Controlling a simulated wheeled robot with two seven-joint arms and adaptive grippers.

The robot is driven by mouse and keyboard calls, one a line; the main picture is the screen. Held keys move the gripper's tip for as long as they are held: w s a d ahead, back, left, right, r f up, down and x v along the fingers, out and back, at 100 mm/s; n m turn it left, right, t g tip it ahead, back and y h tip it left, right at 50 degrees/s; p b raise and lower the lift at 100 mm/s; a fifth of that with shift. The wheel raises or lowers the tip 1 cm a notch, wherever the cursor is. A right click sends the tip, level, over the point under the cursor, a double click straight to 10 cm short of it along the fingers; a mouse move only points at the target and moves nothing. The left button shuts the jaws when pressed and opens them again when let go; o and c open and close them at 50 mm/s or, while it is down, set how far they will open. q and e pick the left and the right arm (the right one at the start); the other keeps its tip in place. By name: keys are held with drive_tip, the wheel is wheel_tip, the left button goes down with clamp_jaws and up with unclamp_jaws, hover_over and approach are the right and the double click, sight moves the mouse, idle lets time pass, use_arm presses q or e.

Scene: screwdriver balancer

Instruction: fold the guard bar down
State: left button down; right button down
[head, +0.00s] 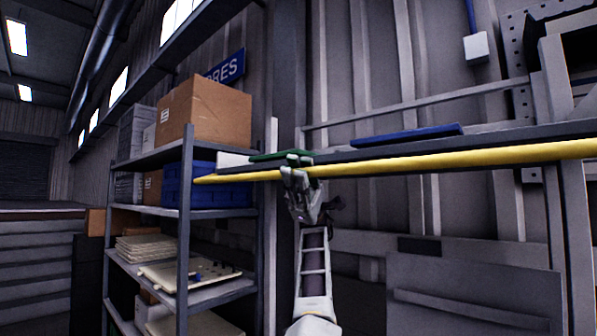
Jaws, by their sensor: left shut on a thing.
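The guard bar (440,163) is a long yellow bar that runs across the right half of the head view, nearly level, with its free end at the left in front of the shelf rack. My left gripper (298,172) reaches up from below and is shut on the guard bar, some way in from that free end. The gripper's fingers cover a short stretch of the bar. The bar's right end runs out of the picture, so its pivot is not visible. My right gripper is not in view.
A dark shelf edge (480,140) runs just behind the bar, with a blue flat item (408,135) and a green item (280,155) on it. A shelf rack (186,230) with a cardboard box (205,112) and blue bin (222,188) stands left. A grey panel (470,295) is lower right.

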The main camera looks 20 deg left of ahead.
use_arm(q)
drive_tip(key=shift+f, duration=0.15)
drive_tip(key=c, duration=1.4)
unclamp_jaws()
drive_tip(key=shift+w, duration=0.1)
drive_tip(key=shift+o, duration=0.2)
drive_tip(key=shift+r+n+g+b, duration=0.2)
drive_tip(key=shift+n+g+b, duration=0.1)
drive_tip(key=shift+b, duration=0.35)
drive_tip(key=shift+r+h, duration=0.1)
drive_tip(key=shift+h, duration=0.2)
